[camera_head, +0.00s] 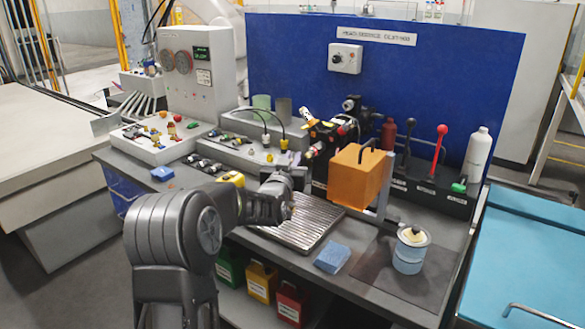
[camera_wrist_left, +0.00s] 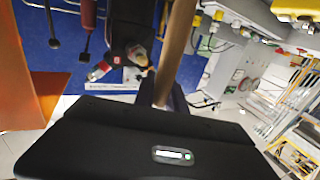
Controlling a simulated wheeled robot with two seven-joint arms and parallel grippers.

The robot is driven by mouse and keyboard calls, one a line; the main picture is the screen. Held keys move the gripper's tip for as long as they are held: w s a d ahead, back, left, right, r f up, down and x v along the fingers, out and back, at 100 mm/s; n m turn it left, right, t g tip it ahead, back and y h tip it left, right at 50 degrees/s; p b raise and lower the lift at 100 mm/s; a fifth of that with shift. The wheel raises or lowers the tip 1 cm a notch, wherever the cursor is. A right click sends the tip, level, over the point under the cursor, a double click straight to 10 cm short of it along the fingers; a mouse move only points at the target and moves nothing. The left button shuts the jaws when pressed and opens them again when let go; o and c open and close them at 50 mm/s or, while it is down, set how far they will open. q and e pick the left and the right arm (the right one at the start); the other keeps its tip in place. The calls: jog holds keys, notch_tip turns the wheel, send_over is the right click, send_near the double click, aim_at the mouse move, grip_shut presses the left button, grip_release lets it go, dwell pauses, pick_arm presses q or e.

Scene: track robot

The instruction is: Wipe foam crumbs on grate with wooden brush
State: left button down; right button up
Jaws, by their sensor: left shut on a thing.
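My left gripper (camera_head: 290,190) is over the back left part of the ribbed metal grate (camera_head: 318,213), which lies on the grey bench. In the left wrist view, a brown wooden handle (camera_wrist_left: 177,45), which I take to be the brush, rises from between the jaws, and the gripper is shut on it. The brush's bristles are hidden in both views, so I cannot tell whether they touch the grate. I cannot make out foam crumbs on the visible part of the grate. My right gripper is in neither view.
A blue sponge (camera_head: 332,258) and a blue-and-white tub (camera_head: 410,250) are in front and to the right. A white bottle (camera_head: 477,155) and levers (camera_head: 438,150) stand at the right back. Cabled fixtures (camera_head: 263,150) crowd the left back.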

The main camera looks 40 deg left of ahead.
pick_arm(q)
jog(key=shift+r+p, duration=0.85)
jog(key=shift+r, duration=1.95)
jog(key=shift+f, duration=0.1)
